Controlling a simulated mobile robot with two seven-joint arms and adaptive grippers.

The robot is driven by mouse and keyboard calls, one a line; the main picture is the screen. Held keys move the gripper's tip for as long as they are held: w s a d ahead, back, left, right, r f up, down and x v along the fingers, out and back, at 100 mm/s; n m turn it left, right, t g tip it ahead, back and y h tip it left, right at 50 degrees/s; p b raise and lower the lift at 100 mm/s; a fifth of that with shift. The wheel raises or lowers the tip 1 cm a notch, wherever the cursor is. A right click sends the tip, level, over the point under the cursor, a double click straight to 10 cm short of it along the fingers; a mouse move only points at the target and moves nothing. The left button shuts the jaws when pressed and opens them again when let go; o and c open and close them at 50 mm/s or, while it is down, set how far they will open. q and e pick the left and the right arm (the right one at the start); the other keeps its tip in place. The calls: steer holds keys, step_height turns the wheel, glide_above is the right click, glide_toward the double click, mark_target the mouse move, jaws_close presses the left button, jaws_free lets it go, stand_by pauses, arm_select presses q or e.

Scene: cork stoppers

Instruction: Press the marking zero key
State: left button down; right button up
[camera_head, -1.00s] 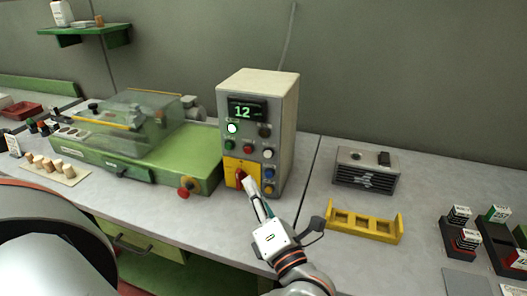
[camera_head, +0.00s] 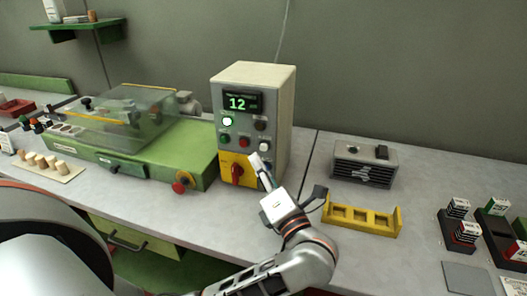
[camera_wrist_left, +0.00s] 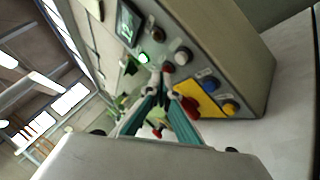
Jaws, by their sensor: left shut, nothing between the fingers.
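The grey control box (camera_head: 272,95) stands on the bench. Its dark display (camera_head: 241,103) reads 12, and a lit green lamp (camera_head: 227,121) is below. Under these are a dark button (camera_head: 260,125), a green button (camera_head: 225,139), a red button (camera_head: 244,142) and a white button (camera_head: 263,146). A red rotary switch (camera_head: 237,172) sits on a yellow plate. Labels are too small to read, so I cannot tell which is the zero key. My left gripper (camera_head: 257,163) is shut and empty before the lower panel; the left wrist view shows blue (camera_wrist_left: 210,85) and yellow (camera_wrist_left: 229,107) buttons nearby. Contact is unclear.
A green machine with a clear cover (camera_head: 120,120) stands left of the box, with corks (camera_head: 45,162) on a board. To the right are a grey vented block (camera_head: 364,165), a yellow rack (camera_head: 361,218) and black holders with printed blocks (camera_head: 461,225).

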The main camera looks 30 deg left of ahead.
mark_target(264, 148)
arm_select(q)
steer(key=shift+w+a, duration=0.25)
steer(key=shift+w, duration=0.8)
stand_by(0.4)
steer(key=shift+w, duration=0.15)
steer(key=shift+w+a, duration=0.1)
steer(key=shift+w, duration=0.15)
stand_by(0.3)
